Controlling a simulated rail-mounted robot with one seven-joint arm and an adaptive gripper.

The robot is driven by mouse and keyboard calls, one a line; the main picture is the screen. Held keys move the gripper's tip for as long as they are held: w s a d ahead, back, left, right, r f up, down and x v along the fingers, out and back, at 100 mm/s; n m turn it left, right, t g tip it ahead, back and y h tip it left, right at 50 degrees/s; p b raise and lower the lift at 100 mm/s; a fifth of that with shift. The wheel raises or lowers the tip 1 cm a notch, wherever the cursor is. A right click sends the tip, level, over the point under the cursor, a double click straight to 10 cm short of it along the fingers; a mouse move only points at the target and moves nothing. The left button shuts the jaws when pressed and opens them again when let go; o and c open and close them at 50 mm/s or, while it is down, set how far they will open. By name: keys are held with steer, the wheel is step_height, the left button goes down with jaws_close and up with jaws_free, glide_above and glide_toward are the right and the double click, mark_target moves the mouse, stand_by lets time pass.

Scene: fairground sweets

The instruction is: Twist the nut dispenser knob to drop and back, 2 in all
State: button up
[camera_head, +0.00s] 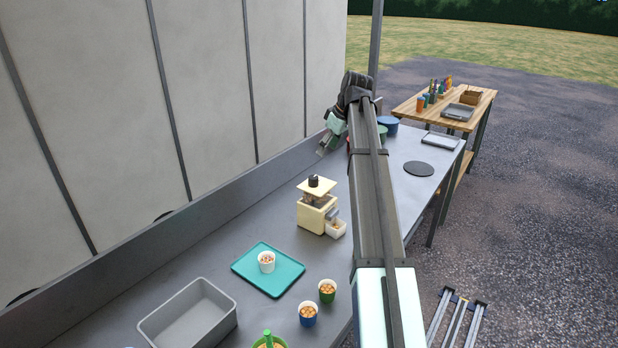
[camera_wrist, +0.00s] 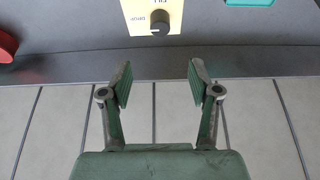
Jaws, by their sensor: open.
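The cream nut dispenser (camera_head: 311,219) stands on the grey counter, with a dark knob (camera_head: 314,181) on its top plate. In the wrist view the knob (camera_wrist: 160,22) sits on the pale yellow plate (camera_wrist: 137,12), with "FILL" above it and "DROP" to its left. I cannot tell where the knob points. My gripper (camera_wrist: 159,80) is open and empty, its fingers apart from the knob and below it in that view. In the head view my gripper (camera_head: 326,145) is beyond the dispenser and higher than it.
A teal tray (camera_head: 285,283) with a white cup of nuts (camera_head: 266,262) lies nearer on the counter (camera_head: 230,240). A red round object (camera_wrist: 6,45) shows at the left of the wrist view.

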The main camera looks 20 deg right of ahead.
mark_target(314, 177)
steer(key=p+x, duration=0.3)
steer(key=x, duration=1.1)
steer(key=shift+a+f, duration=0.1)
steer(key=shift+f, duration=0.15)
steer(key=c, duration=1.2)
